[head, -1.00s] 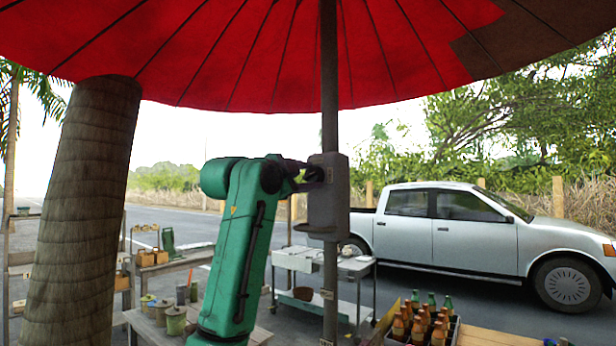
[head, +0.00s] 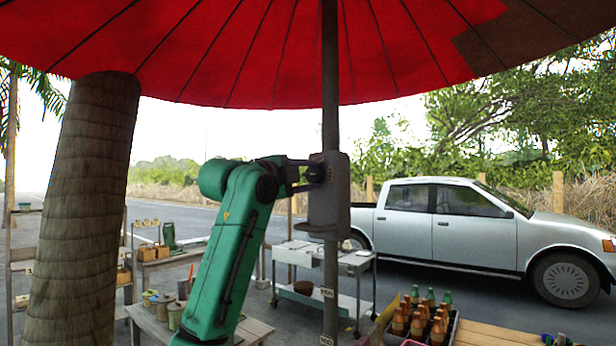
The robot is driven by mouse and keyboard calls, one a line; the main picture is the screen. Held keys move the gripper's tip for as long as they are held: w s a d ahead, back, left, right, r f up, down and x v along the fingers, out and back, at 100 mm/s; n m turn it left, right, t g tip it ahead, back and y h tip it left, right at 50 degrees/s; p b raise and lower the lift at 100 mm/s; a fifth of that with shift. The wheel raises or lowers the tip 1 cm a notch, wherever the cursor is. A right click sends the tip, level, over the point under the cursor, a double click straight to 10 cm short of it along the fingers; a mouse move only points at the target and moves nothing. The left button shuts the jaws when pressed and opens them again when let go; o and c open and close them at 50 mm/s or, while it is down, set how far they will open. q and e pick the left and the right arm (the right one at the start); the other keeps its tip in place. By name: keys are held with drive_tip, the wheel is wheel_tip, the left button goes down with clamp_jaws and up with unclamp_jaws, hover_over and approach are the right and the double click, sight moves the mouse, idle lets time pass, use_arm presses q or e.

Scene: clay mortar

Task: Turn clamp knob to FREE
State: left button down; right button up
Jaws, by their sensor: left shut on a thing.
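The clamp is a grey box (head: 331,192) fixed on the dark upright pole (head: 330,80) of the red umbrella. The dark clamp knob (head: 316,172) is on the box's left face, mostly hidden by my gripper. My left gripper (head: 308,173) reaches it from the left at the end of the green arm and is shut on the knob. The knob's setting and any FREE mark cannot be read from here. My right gripper is not in view.
The red umbrella canopy (head: 270,50) spreads overhead. A thick trunk (head: 85,210) stands at left. Below are a metal cart (head: 350,302), a wooden table (head: 250,330) with pots, and a crate with several bottles (head: 425,320). A silver pickup (head: 470,230) is parked behind at right.

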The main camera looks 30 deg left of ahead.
use_arm(q)
drive_tip(key=shift+c, duration=1.6)
unclamp_jaws()
drive_tip(key=shift+d, duration=0.1)
drive_tip(key=shift+s, duration=0.15)
drive_tip(key=shift+s+f+b, duration=0.1)
drive_tip(key=shift+s+b, duration=0.2)
drive_tip(key=shift+b, duration=0.05)
drive_tip(key=s+a+b, duration=0.2)
drive_tip(key=s+b, duration=0.4)
drive_tip(key=s, duration=0.7)
drive_tip(key=shift+s+f+b, duration=0.35)
drive_tip(key=shift+f, duration=0.05)
